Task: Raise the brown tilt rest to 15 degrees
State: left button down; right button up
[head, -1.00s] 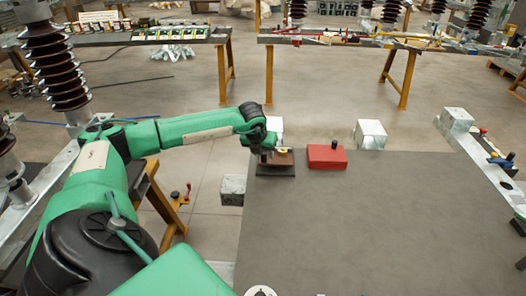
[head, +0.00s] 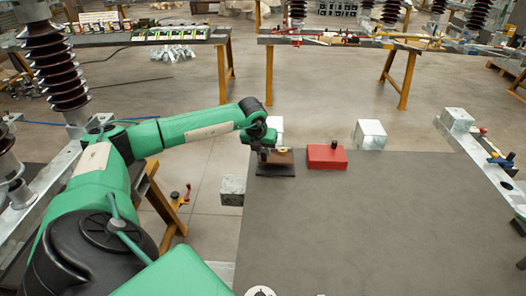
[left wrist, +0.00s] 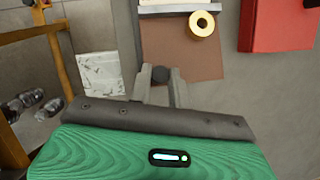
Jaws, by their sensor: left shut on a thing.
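The brown tilt rest (head: 281,157) is at the far left corner of the grey table, on a dark base (head: 275,170). In the left wrist view its brown plate (left wrist: 190,60) fills the upper middle, with a brass ring (left wrist: 202,24) near its far edge. My left gripper (head: 264,154) is at the rest's left side. In the left wrist view its fingers (left wrist: 161,86) are closed around a small dark knob (left wrist: 160,73) at the plate's near edge. The exact tilt angle cannot be read. My right gripper is not in view.
A red block (head: 326,158) with a black knob stands just right of the rest; it also shows in the left wrist view (left wrist: 278,24). Pale metal blocks (head: 370,134) stand along the table's far edge. The table's middle (head: 350,220) is clear.

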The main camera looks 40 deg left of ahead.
pick_arm(q)
jog(key=c, duration=1.4)
grip_release()
jog(key=shift+c, duration=0.2)
jog(key=shift+o, duration=0.7)
jog(key=shift+s+r, duration=0.1)
jog(key=shift+r, duration=0.25)
jog(key=b+v, duration=0.1)
jog(key=v, duration=1.2)
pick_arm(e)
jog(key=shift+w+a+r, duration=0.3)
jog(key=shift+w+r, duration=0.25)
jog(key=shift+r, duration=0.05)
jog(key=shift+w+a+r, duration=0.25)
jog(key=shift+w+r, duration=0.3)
pick_arm(q)
jog(key=shift+s, duration=0.15)
